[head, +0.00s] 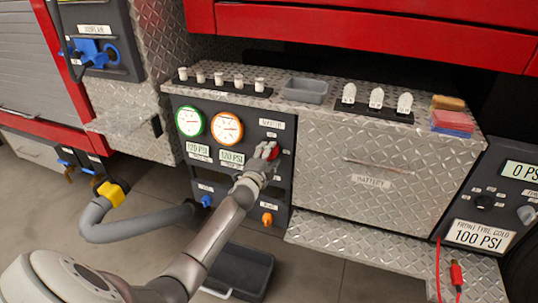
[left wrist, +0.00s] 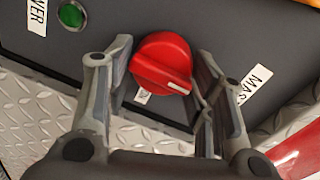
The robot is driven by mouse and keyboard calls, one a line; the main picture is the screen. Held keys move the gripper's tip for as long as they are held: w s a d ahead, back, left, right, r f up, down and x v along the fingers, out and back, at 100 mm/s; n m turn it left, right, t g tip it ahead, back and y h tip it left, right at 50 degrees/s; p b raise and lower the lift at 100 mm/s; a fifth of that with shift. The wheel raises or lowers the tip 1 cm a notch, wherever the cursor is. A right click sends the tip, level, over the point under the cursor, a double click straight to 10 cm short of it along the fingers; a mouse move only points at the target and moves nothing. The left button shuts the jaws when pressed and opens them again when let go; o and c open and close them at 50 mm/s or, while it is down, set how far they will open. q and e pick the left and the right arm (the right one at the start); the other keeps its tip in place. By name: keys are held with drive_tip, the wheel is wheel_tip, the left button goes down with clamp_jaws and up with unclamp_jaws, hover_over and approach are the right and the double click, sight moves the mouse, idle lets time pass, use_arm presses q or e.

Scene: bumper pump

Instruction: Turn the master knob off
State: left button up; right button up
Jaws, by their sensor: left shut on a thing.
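The red master knob (head: 274,152) is on the dark panel, to the right of the two gauges. In the left wrist view the knob (left wrist: 160,63) sits between the fingers, with a white pointer mark toward its lower right and a partly cut-off label reading "MAS" (left wrist: 252,85) beside it. My left gripper (head: 268,155) reaches the panel, and its fingers (left wrist: 158,85) are shut on the knob from both sides. In the head view the fingers partly hide the knob. My right gripper is not in view.
A green-rimmed gauge (head: 189,121) and an orange-rimmed gauge (head: 227,129) are left of the knob. A green light (left wrist: 72,15) is near it. Blue (head: 207,201) and orange (head: 267,219) valves sit below. A diamond-plate battery box (head: 350,160) stands to the right. A dark bin (head: 240,270) is on the floor.

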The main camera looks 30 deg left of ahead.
use_arm(q)
drive_tip(key=shift+w+r, duration=0.1)
drive_tip(key=shift+r, duration=0.3)
drive_tip(key=o, duration=0.8)
drive_tip(key=shift+o, duration=0.7)
drive_tip(key=shift+f, duration=0.15)
drive_tip(key=shift+f, duration=0.1)
drive_tip(key=v, duration=1.2)
drive_tip(key=shift+a+f, duration=0.1)
